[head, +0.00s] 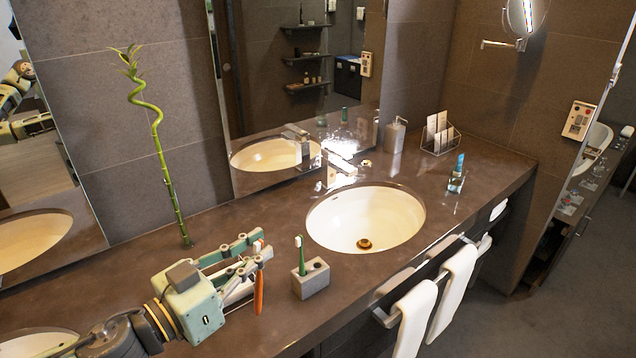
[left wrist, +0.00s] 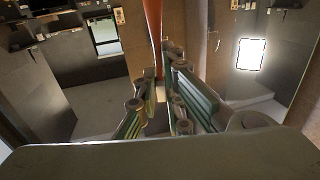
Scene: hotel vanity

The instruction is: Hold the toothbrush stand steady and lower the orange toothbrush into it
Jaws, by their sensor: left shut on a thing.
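The toothbrush stand (head: 311,281) is a small grey block on the counter, left of the basin and near the front edge. A green toothbrush (head: 301,255) stands upright in it, and a dark open hole shows beside that brush. My left gripper (head: 262,253) is shut on the orange toothbrush (head: 259,291), which hangs roughly upright just left of the stand, apart from it. In the left wrist view the orange toothbrush (left wrist: 154,30) rises between the fingers (left wrist: 160,85). My right gripper is in neither view.
The white basin (head: 395,213) and faucet (head: 338,172) lie right of the stand. A tall bamboo stem (head: 170,180) stands behind my left gripper. White towels (head: 455,285) hang at the counter's front. The counter around the stand is clear.

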